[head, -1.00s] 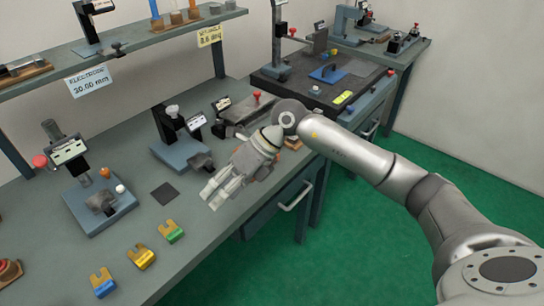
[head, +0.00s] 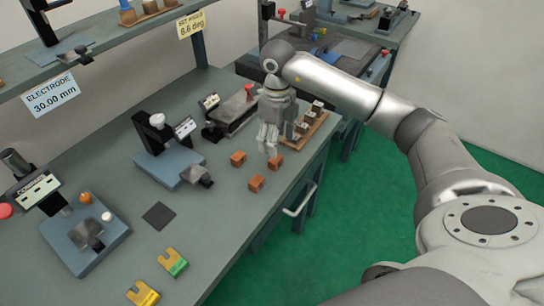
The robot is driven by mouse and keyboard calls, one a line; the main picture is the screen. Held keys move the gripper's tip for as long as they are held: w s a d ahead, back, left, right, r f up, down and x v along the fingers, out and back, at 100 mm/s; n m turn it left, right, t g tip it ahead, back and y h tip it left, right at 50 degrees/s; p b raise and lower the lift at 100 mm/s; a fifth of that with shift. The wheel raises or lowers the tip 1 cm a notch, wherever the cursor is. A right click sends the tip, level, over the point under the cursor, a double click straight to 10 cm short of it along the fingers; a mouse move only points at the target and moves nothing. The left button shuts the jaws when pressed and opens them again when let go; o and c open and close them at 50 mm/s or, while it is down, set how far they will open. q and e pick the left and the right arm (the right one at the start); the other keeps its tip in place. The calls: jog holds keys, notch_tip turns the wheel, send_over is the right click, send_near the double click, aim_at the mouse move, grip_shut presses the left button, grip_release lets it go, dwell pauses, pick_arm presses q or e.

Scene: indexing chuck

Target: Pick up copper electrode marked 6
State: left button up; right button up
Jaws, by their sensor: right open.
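Three small copper-coloured blocks lie on the grey bench in the head view: a left one (head: 238,158), a front one (head: 256,183) and a right one (head: 275,163). Their marks are too small to read, so I cannot tell which is electrode 6. A wooden rack (head: 318,128) with several dark-topped blocks stands just right of my right gripper. My right gripper (head: 269,150) is open and points down, close above and behind the loose blocks; its fingers partly cover the bench behind. It holds nothing that I can see. My left gripper is not in view.
A blue-based fixture (head: 172,165) with a display stands left of the blocks, and another (head: 88,240) farther left. A dark vise-like device (head: 232,112) sits behind the gripper. Green and yellow slotted gauges (head: 172,262) lie in front. The shelf overhangs at upper left.

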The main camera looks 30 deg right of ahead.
aim_at(275, 162)
jog(key=shift+s+f, duration=0.2)
jog(key=shift+f, duration=0.8)
jog(key=shift+w+f, duration=0.1)
jog(key=shift+f, duration=0.2)
jog(key=f, duration=0.1)
jog(key=f+p, duration=0.1)
jog(key=f, duration=0.1)
jog(key=f+p, duration=0.1)
jog(key=f, duration=0.1)
jog(key=shift+w, duration=0.25)
jog(key=shift+f, duration=0.1)
jog(key=shift+c, duration=0.2)
jog(key=c, duration=1.2)
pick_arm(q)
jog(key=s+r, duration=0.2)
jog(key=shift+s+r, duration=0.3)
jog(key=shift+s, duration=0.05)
pick_arm(e)
jog(key=shift+c, duration=0.4)
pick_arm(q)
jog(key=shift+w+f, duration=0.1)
pick_arm(e)
jog(key=shift+w, duration=0.1)
